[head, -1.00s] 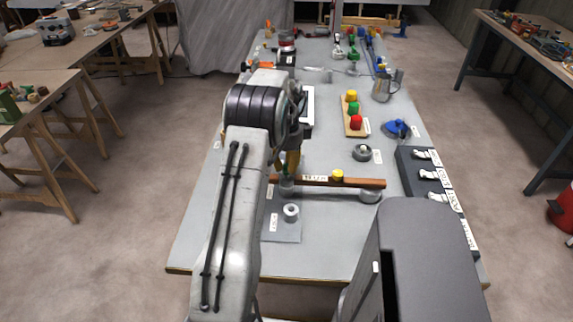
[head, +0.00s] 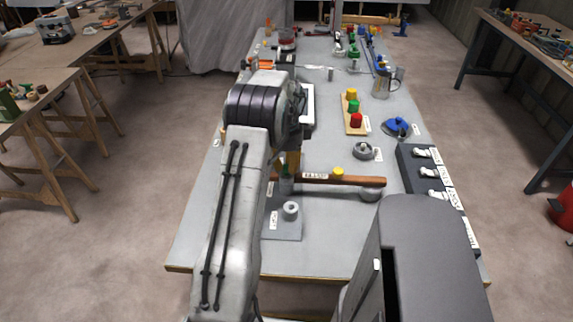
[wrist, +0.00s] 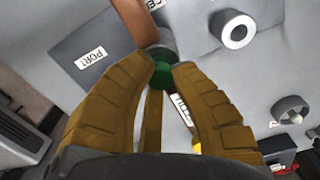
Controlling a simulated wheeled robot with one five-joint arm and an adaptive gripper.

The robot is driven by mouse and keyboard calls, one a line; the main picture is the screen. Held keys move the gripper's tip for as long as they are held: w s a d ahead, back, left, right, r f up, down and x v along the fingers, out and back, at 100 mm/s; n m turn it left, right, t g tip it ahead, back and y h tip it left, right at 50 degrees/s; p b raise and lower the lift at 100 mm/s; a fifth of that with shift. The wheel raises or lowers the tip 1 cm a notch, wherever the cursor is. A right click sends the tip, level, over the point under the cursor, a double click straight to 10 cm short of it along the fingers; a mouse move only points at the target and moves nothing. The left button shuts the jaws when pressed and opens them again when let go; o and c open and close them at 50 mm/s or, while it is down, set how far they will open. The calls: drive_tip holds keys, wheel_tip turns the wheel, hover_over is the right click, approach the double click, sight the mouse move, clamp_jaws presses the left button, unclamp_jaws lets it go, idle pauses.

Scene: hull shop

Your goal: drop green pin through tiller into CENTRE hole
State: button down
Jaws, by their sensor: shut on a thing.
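My gripper (wrist: 164,66) is shut on the green pin (wrist: 162,77), whose green head shows between the fingertips. In the head view my gripper (head: 289,166) is at the left end of the brown tiller (head: 358,182), partly behind my arm. A grey cylindrical part (wrist: 164,52) is right at the pin in the wrist view. The tiller also shows there as a brown bar (wrist: 132,20). A yellow knob (head: 338,171) stands on the tiller. The pin's lower end is hidden, so I cannot tell how deep it sits. The centre hole cannot be made out.
A plate with a grey ring (head: 291,209) lies just in front of the tiller. A wooden board (head: 350,127) with yellow, green and red pieces stands farther back. A dark block (head: 432,183) with light fittings is at the right. A PORT label (wrist: 90,58) shows in the wrist view.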

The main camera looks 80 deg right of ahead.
idle(0.3)
drive_tip(key=c, duration=0.6)
unclamp_jaws()
drive_tip(key=shift+c, duration=0.2)
drive_tip(key=shift+r+p, duration=3.25)
drive_tip(key=shift+r, duration=0.8)
